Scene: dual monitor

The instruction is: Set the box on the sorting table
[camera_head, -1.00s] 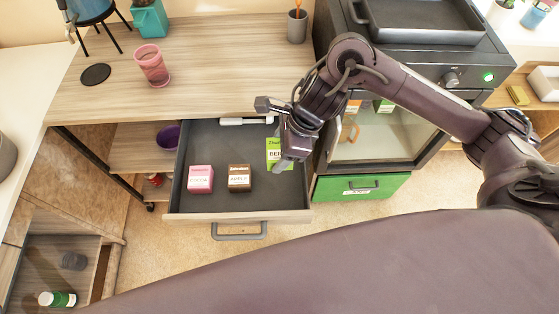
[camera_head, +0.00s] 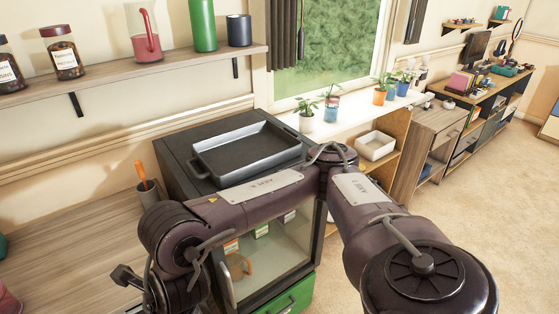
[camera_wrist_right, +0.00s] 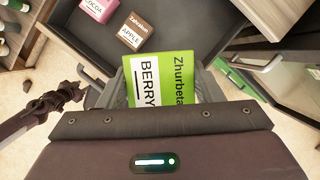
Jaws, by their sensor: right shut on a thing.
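The green and white BERRY box (camera_wrist_right: 160,82) is between the fingers of my right gripper (camera_wrist_right: 164,92) in the right wrist view, label facing the camera. My right gripper is shut on it, over or beside the open dark drawer (camera_wrist_right: 193,20); the height is unclear. In the head view my right arm bends down at the lower left; its fingers and the box are out of frame. What looks like my left gripper (camera_wrist_right: 68,94) shows small at the left of the wrist view, jaws unclear. I cannot tell which surface is the sorting table.
A pink COCOA box (camera_wrist_right: 100,8) and a brown APPLE box (camera_wrist_right: 136,32) lie in the drawer. A cluttered monitor desk (camera_head: 490,85) is far right. Open floor (camera_head: 470,190) lies before it.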

